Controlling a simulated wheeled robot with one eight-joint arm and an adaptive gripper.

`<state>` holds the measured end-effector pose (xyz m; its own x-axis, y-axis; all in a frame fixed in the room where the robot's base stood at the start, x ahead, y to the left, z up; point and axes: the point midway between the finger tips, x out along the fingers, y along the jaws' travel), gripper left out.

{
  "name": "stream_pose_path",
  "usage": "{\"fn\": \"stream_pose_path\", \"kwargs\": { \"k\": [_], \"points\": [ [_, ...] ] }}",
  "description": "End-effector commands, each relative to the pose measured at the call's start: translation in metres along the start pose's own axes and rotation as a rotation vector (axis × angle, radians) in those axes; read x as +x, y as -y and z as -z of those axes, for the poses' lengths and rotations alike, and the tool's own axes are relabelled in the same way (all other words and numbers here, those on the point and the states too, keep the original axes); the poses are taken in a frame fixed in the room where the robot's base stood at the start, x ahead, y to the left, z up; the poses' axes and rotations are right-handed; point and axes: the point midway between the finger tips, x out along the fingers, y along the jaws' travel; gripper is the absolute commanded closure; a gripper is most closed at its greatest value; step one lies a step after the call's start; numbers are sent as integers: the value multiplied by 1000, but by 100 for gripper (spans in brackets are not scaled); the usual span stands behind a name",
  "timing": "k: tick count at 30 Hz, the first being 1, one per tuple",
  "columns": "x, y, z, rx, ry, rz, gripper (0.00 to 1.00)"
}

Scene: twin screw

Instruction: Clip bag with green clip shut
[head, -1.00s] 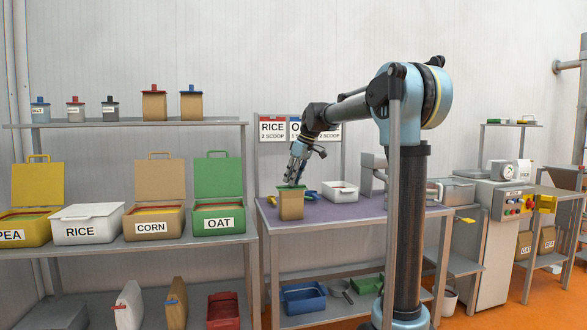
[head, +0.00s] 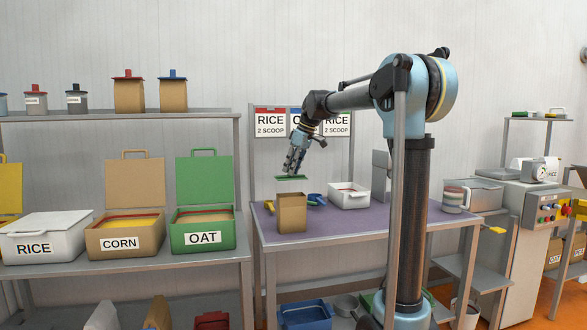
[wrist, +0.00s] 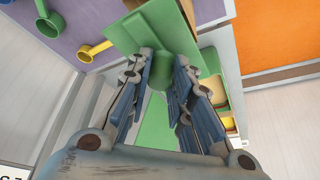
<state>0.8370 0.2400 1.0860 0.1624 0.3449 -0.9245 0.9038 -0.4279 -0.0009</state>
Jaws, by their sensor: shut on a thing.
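My gripper (head: 293,166) is shut on the green clip (head: 291,177), a flat green bar held level. The brown paper bag (head: 291,214) stands upright on the purple-topped table, directly below the clip in the head view. A gap shows between the clip and the bag's top, which looks open. In the wrist view, the fingers (wrist: 162,85) close around the clip's green knob, and its flat green plate (wrist: 125,35) extends beyond them. The bag's mouth is largely hidden behind the clip there.
Left is a shelf with white RICE (head: 45,240), CORN (head: 125,238) and green OAT (head: 203,235) bins. Two clipped bags (head: 129,95) stand above.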

Motion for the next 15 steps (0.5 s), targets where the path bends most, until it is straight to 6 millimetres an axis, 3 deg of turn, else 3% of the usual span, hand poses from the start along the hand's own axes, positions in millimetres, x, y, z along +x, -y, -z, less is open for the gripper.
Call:
{"fn": "stream_pose_path", "kwargs": {
  "k": [7,15],
  "points": [
    [5,-2,-4,3,0,-1,100],
    [24,-3,-13,5,0,-2,100]
  ]
}}
